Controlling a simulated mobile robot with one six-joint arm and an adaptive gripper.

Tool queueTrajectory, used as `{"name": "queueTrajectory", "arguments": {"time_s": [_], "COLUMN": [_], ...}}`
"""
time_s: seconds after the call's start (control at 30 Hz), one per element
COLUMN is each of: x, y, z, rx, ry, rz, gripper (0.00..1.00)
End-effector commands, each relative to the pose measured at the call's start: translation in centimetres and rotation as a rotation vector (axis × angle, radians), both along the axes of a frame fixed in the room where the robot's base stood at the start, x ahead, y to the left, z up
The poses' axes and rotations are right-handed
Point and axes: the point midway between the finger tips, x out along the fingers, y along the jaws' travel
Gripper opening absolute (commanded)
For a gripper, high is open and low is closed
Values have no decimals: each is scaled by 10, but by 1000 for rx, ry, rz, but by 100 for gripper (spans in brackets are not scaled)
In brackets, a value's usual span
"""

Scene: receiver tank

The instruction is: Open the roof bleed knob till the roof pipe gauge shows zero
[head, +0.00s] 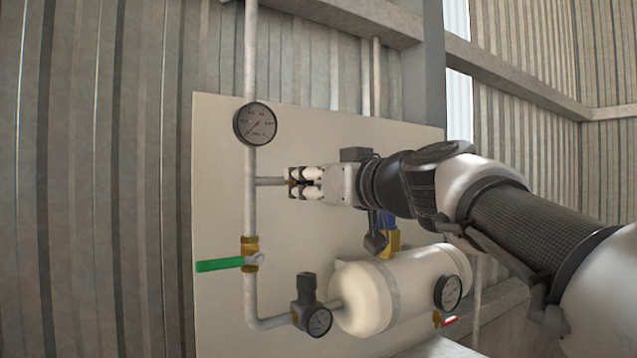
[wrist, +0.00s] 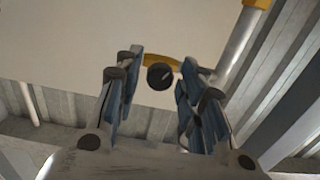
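The roof pipe gauge (head: 256,123) is a round dial on the grey vertical pipe (head: 250,60); its red needle points to the lower left, and the numbers are too small to read. A short branch (head: 270,181) leaves the pipe below it. My gripper (head: 297,182) is at the end of this branch and hides the fitting there in the head view. In the wrist view, a black round knob (wrist: 159,77) with a light mark sits by a brass piece (wrist: 160,62). My gripper (wrist: 159,75) is open, with its fingers on either side of the knob and gaps showing.
A green lever valve (head: 222,264) is lower on the pipe. Below are a regulator with a black knob (head: 306,288), its small gauge (head: 319,322), a cream tank (head: 362,298) with a gauge (head: 449,292), and a red lever (head: 450,321). A pale panel (head: 215,150) stands behind.

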Motion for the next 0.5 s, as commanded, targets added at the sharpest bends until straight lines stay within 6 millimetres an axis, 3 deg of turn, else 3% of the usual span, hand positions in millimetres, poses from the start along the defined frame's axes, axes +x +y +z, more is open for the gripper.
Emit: {"name": "queueTrajectory", "arguments": {"time_s": [0.5], "x": [0], "y": [0], "z": [0], "rx": [1], "ry": [-1], "rz": [0], "gripper": [0]}}
